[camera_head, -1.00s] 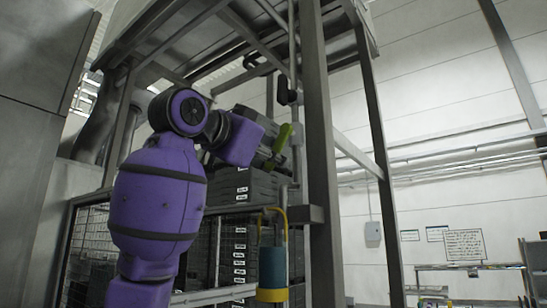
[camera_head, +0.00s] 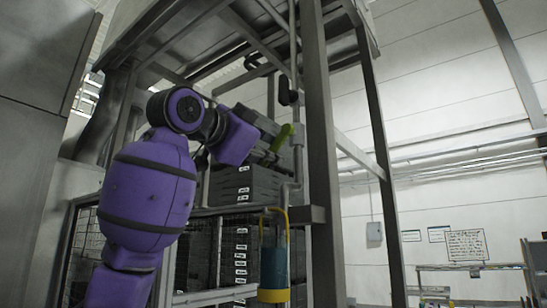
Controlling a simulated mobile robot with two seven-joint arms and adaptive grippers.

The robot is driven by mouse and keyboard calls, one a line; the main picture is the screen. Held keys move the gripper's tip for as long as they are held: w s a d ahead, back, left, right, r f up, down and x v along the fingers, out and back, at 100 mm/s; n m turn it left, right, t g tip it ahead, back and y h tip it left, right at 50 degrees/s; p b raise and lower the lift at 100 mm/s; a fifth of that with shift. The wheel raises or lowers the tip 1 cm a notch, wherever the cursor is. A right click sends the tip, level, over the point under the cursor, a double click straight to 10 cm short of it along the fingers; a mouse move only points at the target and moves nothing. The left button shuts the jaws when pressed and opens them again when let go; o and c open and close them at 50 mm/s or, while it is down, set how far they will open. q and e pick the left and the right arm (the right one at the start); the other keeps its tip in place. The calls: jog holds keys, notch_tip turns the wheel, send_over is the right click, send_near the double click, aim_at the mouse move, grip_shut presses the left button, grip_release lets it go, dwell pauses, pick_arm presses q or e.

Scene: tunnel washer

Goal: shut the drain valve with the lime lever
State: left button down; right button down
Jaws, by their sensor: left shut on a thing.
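The lime lever (camera_head: 285,133) shows in the head view, beside a vertical grey pipe of the tall steel frame. It is tilted, with its upper end leaning right. My left gripper (camera_head: 272,155) comes in from the left behind my purple arm and is shut on the lever's lower part. The fingertips are small and partly hidden, so the exact grip is hard to make out. The valve body under the lever cannot be told apart. My right gripper is not in view.
A steel post (camera_head: 318,150) stands just right of the lever. Stacked dark grey crates (camera_head: 245,187) are below the gripper. A blue and yellow lantern-like object (camera_head: 273,265) hangs lower down. Open room lies right of the frame, before a pale wall.

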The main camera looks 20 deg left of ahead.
pick_arm(q)
jog(key=r+m, duration=0.1)
jog(key=m, duration=0.1)
jog(key=a+r+m, duration=0.1)
jog(key=m, duration=0.1)
jog(key=shift+w+a+r+m, duration=0.1)
jog(key=shift+w+a+m, duration=0.1)
jog(key=shift+m, duration=0.1)
jog(key=shift+w+a+r+m, duration=0.1)
jog(key=shift+r+m, duration=0.5)
jog(key=shift+m, duration=0.55)
jog(key=shift+a+r+m, duration=0.1)
jog(key=shift+r+m, duration=0.5)
jog(key=shift+m, duration=0.55)
jog(key=c, duration=1.6)
grip_release()
jog(key=shift+c, duration=0.2)
jog(key=v, duration=1.2)
jog(key=shift+r, duration=0.1)
